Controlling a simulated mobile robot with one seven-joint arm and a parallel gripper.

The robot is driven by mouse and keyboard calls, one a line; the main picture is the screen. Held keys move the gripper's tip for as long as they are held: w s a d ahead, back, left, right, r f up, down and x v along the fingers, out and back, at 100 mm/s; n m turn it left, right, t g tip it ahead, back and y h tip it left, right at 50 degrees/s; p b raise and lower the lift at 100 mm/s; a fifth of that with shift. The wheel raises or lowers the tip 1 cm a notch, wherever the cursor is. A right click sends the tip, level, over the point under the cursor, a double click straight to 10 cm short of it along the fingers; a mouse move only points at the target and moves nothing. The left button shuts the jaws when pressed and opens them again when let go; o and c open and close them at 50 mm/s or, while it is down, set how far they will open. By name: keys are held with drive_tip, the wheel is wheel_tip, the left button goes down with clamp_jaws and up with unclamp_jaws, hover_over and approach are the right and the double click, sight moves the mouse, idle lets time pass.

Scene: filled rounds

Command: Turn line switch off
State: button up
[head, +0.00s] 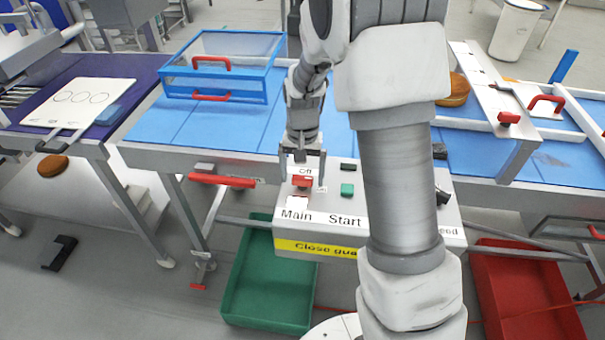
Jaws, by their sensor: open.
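The control box (375,235) stands at the front edge of the blue conveyor table. On its top left is a red switch handle (302,181) with "Off" printed above it and "Main" below. My gripper (302,184) points down over this switch, its fingers open, one to each side of the red handle. I cannot tell whether the fingers touch it. A white patch shows just below the handle. The switch's exact setting is hard to read. A green button (347,190) above the word "Start" is to the right. My arm hides the middle of the box.
A blue-framed clear guard (222,85) sits on the table (150,122) at left. A green crate (262,285) and a red crate (525,300) are on the floor below. Round brown items lie at both sides.

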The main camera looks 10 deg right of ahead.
drive_tip(key=c, duration=1.4)
drive_tip(key=shift+n, duration=0.4)
drive_tip(key=n, duration=0.3)
drive_tip(key=shift+n+b, duration=0.3)
drive_tip(key=shift+b, duration=0.1)
drive_tip(key=n, duration=0.4)
drive_tip(key=shift+n, duration=0.3)
drive_tip(key=n, duration=0.4)
drive_tip(key=shift+r+p, duration=0.1)
drive_tip(key=shift+p, duration=0.2)
drive_tip(key=shift+n+p, duration=0.65)
drive_tip(key=shift+n, duration=1.85)
drive_tip(key=shift+o, duration=0.2)
